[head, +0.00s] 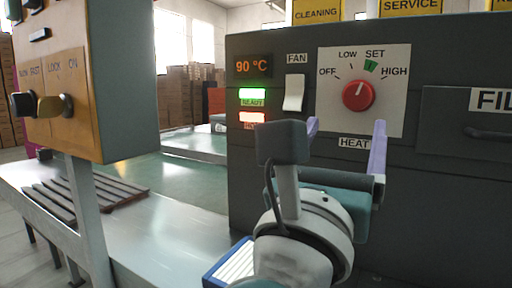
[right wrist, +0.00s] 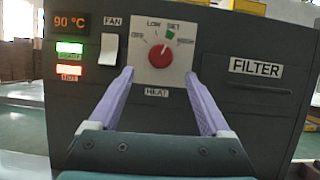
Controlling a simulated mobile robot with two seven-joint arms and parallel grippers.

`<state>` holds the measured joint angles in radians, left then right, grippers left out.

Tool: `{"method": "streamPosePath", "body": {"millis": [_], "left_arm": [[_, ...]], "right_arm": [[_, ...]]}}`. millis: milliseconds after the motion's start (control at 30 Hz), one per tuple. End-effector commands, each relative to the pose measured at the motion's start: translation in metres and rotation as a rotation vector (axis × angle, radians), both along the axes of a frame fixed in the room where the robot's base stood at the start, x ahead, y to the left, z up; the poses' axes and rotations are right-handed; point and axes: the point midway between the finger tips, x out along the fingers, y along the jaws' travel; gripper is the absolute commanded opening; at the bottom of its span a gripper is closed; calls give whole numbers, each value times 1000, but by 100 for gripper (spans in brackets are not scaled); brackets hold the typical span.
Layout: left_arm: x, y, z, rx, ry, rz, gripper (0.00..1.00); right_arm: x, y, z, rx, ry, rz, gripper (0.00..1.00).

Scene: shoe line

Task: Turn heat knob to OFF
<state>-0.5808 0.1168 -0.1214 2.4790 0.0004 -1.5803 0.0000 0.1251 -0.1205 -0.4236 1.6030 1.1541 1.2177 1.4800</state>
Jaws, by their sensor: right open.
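The red heat knob (head: 358,95) sits on a white dial plate (head: 392,113) marked OFF, LOW, SET and HIGH, with a green mark at SET. In the right wrist view the knob (right wrist: 159,54) shows between the finger tips, farther off. My right gripper (head: 346,124) is open and empty, in front of and below the knob, not touching it. Its purple fingers also show in the right wrist view (right wrist: 160,74). My left gripper is not in view.
A white FAN switch (head: 294,92) is left of the dial, beside the 90 °C display (head: 252,66) and lit READY and HOT lamps. A FILTER drawer (head: 475,130) is to the right. An orange control box (head: 85,85) stands on a post at left.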

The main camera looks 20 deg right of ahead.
Motion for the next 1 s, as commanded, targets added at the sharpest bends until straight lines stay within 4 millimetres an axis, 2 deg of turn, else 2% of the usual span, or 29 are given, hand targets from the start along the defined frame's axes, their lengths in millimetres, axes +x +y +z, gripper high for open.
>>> {"method": "streamPosePath", "body": {"millis": [33, 167, 600, 1000], "left_arm": [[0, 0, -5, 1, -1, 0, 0], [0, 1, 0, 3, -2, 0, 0], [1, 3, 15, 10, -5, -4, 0], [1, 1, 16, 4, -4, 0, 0]], "right_arm": [[0, -2, -5, 14, -9, -6, 82], [5, -11, 1, 22, -14, -16, 82], [51, -64, 31, 18, -11, -14, 82], [58, -72, 34, 19, -10, -14, 82]]}}
